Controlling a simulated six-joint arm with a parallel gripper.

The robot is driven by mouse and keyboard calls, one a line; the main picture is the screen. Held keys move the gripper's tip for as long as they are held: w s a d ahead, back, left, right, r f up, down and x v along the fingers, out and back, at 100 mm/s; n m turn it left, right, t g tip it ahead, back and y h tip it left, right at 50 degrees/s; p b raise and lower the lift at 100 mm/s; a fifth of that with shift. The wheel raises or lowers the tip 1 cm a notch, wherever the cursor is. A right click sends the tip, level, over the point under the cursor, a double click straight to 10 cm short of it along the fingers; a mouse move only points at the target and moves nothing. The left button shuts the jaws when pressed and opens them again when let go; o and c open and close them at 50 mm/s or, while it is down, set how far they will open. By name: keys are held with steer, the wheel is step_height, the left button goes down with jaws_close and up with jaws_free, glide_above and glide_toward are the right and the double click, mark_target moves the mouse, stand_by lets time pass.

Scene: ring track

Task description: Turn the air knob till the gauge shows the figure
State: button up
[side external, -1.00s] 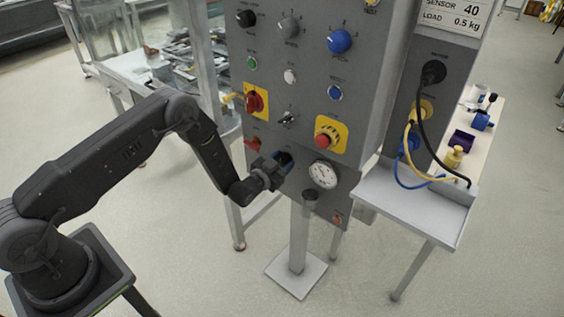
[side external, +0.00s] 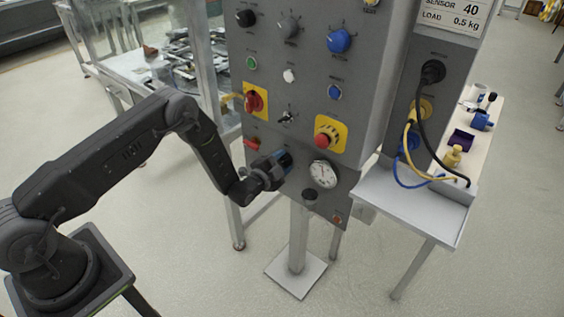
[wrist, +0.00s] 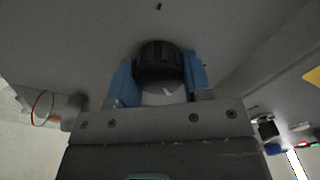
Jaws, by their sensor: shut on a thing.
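The black ribbed air knob (wrist: 159,62) sits between the two blue finger pads in the wrist view. My gripper (wrist: 158,80) is shut on it. In the side view my gripper (side external: 284,160) is at the lower part of the grey panel, left of the gauge, and mostly hides the knob. The round white gauge (side external: 323,174) is in clear view, but its needle and figures are too small to read surely. A white card (side external: 455,14) at the top right reads "SENSOR 40" and "LOAD 0.5 kg".
A red emergency button (side external: 325,139) on yellow is just above the gauge. A red lever (side external: 252,144) and a red-yellow switch (side external: 254,101) are left of my gripper. A grey shelf (side external: 430,212) with cables stands out at the right.

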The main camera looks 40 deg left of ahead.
steer(key=shift+m, duration=0.3)
steer(key=o, duration=0.9)
steer(key=s, duration=1.3)
steer(key=shift+s, duration=0.4)
